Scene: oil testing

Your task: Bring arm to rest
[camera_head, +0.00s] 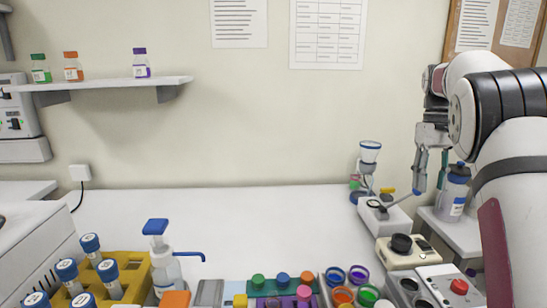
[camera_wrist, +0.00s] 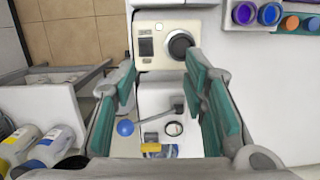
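My gripper (camera_head: 430,182) hangs at the right in the head view, fingers pointing down, above the right end of the bench. In the wrist view my gripper (camera_wrist: 161,75) has its two teal-padded fingers wide apart with nothing held between them. Below it, the wrist view shows a white device with a blue knob (camera_wrist: 125,128) and, beyond, a cream device with a black round top (camera_wrist: 181,44). My arm comes in from the right edge of the head view.
A filter funnel (camera_head: 369,155) and a blue-capped bottle (camera_head: 454,190) stand close to my gripper. The white bench (camera_head: 270,215) is clear in its middle. A yellow rack (camera_head: 133,272), a pump bottle (camera_head: 163,262) and colored cups (camera_head: 343,296) line the front. A shelf (camera_head: 110,84) holds small bottles.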

